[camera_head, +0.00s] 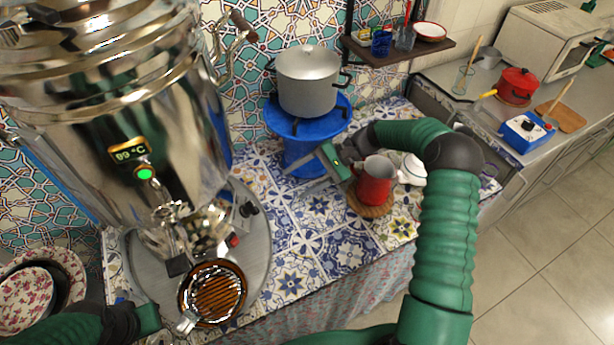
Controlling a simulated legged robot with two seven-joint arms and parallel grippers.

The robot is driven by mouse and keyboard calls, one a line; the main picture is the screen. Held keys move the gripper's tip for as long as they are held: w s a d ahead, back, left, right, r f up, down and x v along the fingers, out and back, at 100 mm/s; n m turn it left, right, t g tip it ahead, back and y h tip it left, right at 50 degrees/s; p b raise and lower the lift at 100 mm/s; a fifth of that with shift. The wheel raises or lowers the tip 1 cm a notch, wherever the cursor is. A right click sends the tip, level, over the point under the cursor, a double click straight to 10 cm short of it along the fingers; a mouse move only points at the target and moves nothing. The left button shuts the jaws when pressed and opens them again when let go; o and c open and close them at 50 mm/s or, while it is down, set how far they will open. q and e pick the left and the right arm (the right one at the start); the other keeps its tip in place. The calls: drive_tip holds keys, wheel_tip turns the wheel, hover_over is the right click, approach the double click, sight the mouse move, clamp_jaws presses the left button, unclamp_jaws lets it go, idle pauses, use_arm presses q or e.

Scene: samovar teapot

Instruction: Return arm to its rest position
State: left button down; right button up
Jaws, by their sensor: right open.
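My right arm, green with black joints, reaches in from the bottom right and bends over the tiled counter. Its gripper (312,172) is open, with the jaws to the left of a red mug (375,183), and nothing shows between them. The mug stands upright on a round woven coaster (370,207). My left arm shows only in part at the bottom left. Its gripper (157,322) is at the lower edge, near the round brown drip grate, and its fingertips are not clear.
A large samovar (110,110) fills the left. A lidded pot (308,82) stands on a blue burner (312,125) behind the right gripper. A small white pot (412,168) is right of the mug. Floral dishes (30,295) lie lower left. Tiled counter is bare in front of the burner.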

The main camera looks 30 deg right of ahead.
drive_tip(key=shift+v, duration=1.25)
drive_tip(key=s+a+n+h, duration=0.4)
drive_tip(key=s+n+h, duration=0.1)
drive_tip(key=s, duration=0.5)
drive_tip(key=s+a+n+h, duration=0.3)
drive_tip(key=s+n+h, duration=0.2)
drive_tip(key=s, duration=0.5)
drive_tip(key=shift+s+a+f+h, duration=0.15)
drive_tip(key=shift+s+a+h, duration=0.2)
drive_tip(key=shift+h, duration=0.65)
drive_tip(key=shift+w+d+f, duration=0.1)
drive_tip(key=shift+w+d, duration=0.05)
drive_tip(key=shift+d, duration=0.05)
